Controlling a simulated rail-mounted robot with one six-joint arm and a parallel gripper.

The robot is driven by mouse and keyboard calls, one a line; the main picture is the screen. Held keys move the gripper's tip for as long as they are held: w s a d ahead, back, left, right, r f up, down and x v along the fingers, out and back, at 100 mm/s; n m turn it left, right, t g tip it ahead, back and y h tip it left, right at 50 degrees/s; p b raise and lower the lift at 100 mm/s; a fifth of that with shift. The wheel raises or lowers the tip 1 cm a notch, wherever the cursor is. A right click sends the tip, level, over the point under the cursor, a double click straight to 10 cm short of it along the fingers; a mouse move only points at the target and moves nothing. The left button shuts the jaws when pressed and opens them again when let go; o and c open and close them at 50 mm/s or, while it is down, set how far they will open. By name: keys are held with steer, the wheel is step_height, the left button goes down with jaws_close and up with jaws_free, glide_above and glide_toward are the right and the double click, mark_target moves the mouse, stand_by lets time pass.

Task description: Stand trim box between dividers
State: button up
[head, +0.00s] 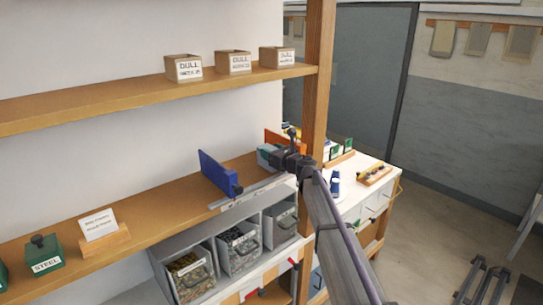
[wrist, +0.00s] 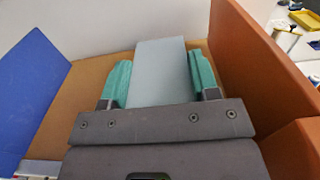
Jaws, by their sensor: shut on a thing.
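The trim box (wrist: 160,68) is a pale blue-grey block in the wrist view. My gripper (wrist: 158,82) is shut on it, with a teal pad against each side. The blue divider (wrist: 35,82) stands to the left, with a gap of bare shelf beside the box. The orange divider (wrist: 255,62) stands to the right and closer. In the head view my gripper (head: 273,156) is at the shelf's right end, between the blue divider (head: 216,174) and the orange divider (head: 272,137), and mostly hides the box. I cannot tell whether the box's underside touches the shelf.
The wooden shelf (head: 150,204) carries a green STEEL box (head: 43,256) and a white card on a wooden stand (head: 103,232) at the left. An upper shelf (head: 120,107) holds small labelled boxes. Grey bins (head: 238,250) sit below. A white-topped bench (head: 350,190) stands right of the post (head: 317,85).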

steer(key=shift+f, duration=0.25)
steer(key=o, duration=1.1)
steer(key=shift+r, duration=0.1)
steer(key=shift+c, duration=0.2)
steer(key=shift+r, duration=0.3)
steer(key=v, duration=1.2)
steer(key=shift+f, duration=0.15)
